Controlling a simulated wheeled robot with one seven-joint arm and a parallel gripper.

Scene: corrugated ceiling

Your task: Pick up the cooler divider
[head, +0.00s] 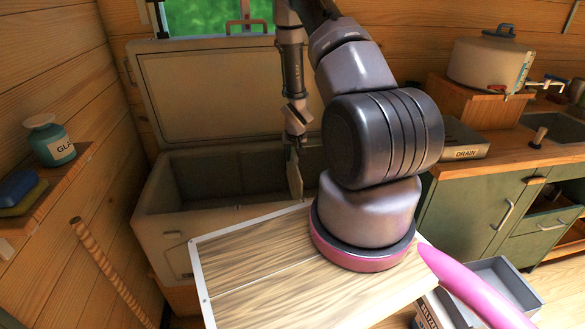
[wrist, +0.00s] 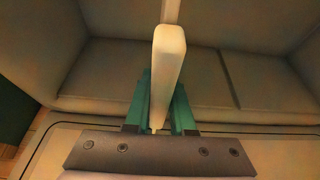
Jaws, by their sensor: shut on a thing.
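The cooler (head: 158,222) stands open with its lid (head: 205,90) raised against the wall. The divider is a pale, flat, upright panel (head: 294,179) seen nearly edge-on near the right end of the cooler's opening. My gripper (head: 297,145) is above it, and its fingers are small and hard to make out in the head view. In the wrist view, the green fingers of my gripper (wrist: 161,105) are shut on the divider (wrist: 169,55), one on each side. The divider extends away over the cooler's interior; its far end is hard to make out.
My wooden-topped base fills the front centre. A shelf with a teal jar (head: 52,140) and sponge is on the left wall. A green cabinet (head: 475,215) with a sink and a white water container (head: 490,65) stands right. A grey bin (head: 500,285) sits on the floor.

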